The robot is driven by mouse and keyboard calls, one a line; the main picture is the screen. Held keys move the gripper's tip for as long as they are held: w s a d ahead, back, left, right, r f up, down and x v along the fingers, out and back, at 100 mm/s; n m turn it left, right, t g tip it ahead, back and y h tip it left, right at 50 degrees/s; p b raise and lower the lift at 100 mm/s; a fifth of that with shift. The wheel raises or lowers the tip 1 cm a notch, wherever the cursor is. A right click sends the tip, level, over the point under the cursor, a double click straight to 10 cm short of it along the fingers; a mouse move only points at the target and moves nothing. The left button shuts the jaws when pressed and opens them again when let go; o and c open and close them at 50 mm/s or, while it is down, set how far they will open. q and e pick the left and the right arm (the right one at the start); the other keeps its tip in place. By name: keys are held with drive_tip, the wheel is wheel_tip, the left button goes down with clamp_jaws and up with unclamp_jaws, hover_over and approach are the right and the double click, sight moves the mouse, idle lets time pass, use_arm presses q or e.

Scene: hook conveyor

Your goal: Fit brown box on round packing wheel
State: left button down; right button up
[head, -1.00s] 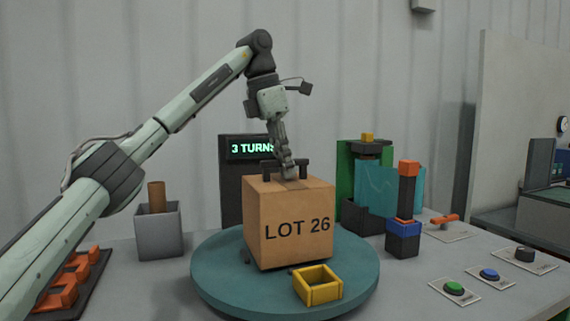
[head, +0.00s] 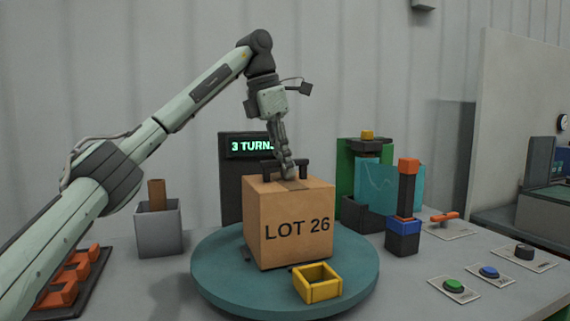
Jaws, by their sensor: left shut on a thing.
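The brown box (head: 290,240), marked LOT 26, stands upright on the round teal packing wheel (head: 225,283). A dark handle (head: 303,169) rises from the box's top. My left gripper (head: 289,174) reaches down from above and is shut on the handle at the top of the box. Its fingertips are partly lost against the handle. The box's underside is hard to see, so I cannot tell whether it fully rests on the wheel. My right gripper is not in view.
A yellow square frame (head: 318,285) sits on the wheel in front of the box. A display (head: 240,147) reading 3 TURNS stands behind. A grey bin (head: 159,230) is at left.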

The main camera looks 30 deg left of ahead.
use_arm(q)
drive_tip(key=shift+f, duration=0.1)
idle(0.7)
drive_tip(key=c, duration=1.6)
unclamp_jaws()
drive_tip(key=shift+o, duration=0.5)
drive_tip(key=shift+f, duration=0.1)
drive_tip(key=v, duration=1.2)
drive_tip(key=shift+d, duration=0.1)
